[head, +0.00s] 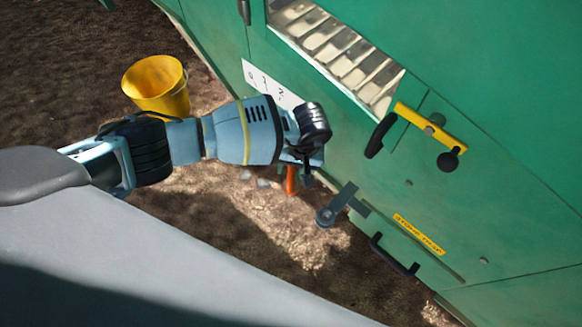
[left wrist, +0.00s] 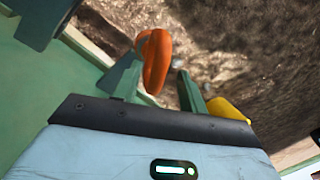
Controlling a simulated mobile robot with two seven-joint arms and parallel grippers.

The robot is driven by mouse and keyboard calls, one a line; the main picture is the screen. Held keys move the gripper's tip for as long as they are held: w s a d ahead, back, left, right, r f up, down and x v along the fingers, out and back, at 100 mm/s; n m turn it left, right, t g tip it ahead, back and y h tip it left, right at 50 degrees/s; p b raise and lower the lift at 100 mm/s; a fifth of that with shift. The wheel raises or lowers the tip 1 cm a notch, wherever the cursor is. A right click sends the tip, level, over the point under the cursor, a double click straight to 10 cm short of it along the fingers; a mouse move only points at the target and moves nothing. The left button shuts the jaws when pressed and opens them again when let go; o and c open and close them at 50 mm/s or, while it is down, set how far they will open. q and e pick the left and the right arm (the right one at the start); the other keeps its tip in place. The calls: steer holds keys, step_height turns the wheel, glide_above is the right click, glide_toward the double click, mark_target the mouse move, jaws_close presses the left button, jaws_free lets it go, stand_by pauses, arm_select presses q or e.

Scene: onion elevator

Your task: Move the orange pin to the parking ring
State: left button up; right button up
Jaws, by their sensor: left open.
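The orange pin (head: 291,182) shows just below my left gripper in the head view, partly hidden by it. In the left wrist view its rounded orange loop (left wrist: 157,60) stands between and partly beyond the two fingers. My left gripper (head: 305,167) is open, with a finger on each side of the loop; I cannot tell whether either touches it. A grey bracket with a round ring-like end (head: 325,216) sticks out from the green machine to the lower right of the pin; I cannot tell for sure that it is the parking ring. My right gripper is not in view.
The green machine wall (head: 500,120) fills the right side. It carries a yellow bar latch (head: 430,125) with black knobs and a dark handle (head: 394,255) lower down. A yellow bucket (head: 157,88) stands on the soil behind my left arm. Open ground lies below the gripper.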

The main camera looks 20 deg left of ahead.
arm_select(q)
step_height(320, 180, up, 7)
steer(key=d+p, duration=0.1)
steer(key=shift+w+d+p, duration=0.2)
steer(key=shift+w+p, duration=0.05)
steer(key=shift+p, duration=0.15)
stand_by(0.6)
